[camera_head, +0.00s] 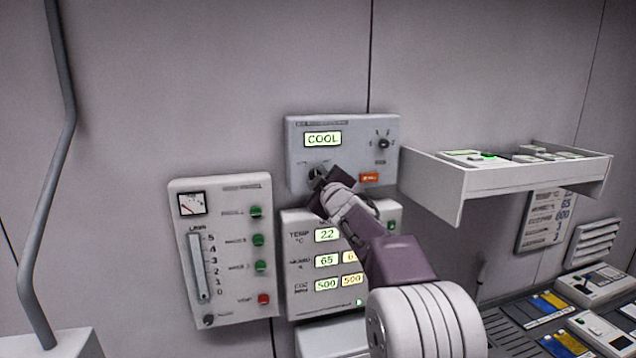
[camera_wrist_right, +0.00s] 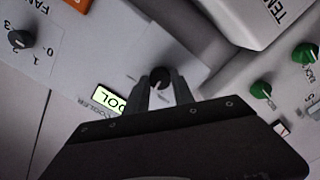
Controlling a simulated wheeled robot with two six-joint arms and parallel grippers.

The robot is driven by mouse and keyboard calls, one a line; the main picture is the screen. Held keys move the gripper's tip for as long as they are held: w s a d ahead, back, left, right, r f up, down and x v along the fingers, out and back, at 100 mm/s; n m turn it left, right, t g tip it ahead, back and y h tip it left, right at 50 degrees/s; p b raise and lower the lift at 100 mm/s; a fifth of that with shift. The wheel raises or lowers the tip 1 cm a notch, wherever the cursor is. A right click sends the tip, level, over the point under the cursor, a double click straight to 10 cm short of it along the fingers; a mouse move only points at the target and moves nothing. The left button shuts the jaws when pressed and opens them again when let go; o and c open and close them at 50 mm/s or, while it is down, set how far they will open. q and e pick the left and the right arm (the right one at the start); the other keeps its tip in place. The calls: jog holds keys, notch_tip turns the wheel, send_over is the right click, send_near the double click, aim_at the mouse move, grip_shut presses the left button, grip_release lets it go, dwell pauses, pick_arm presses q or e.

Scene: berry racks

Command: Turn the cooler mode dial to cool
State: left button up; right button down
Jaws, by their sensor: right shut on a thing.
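The dark mode dial (camera_head: 317,172) sits at the panel's lower left, partly hidden by my right gripper (camera_head: 321,184). In the right wrist view the dial (camera_wrist_right: 159,76) shows between the two fingertips of my right gripper (camera_wrist_right: 161,84), which is shut on it. The display (camera_wrist_right: 109,99) beside it is partly cut off by the fingers. My left gripper is in neither view.
A fan knob (camera_head: 383,143) and an orange button (camera_head: 369,178) are on the same panel. A gauge panel (camera_head: 180,250) hangs to the left, a readout panel (camera_head: 298,275) hangs below, and a white shelf (camera_head: 435,185) juts out at right.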

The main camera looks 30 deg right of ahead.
jog(key=shift+r+n+b, duration=0.1)
jog(key=shift+n+b, duration=0.55)
jog(key=shift+n, duration=3.05)
jog(key=shift+r, duration=0.1)
jog(key=c, duration=1.4)
grip_release()
jog(key=o, duration=0.3)
jog(key=shift+o, duration=0.2)
jog(key=shift+w+d, duration=0.1)
jog(key=shift+d, duration=0.05)
jog(key=shift+f, duration=0.2)
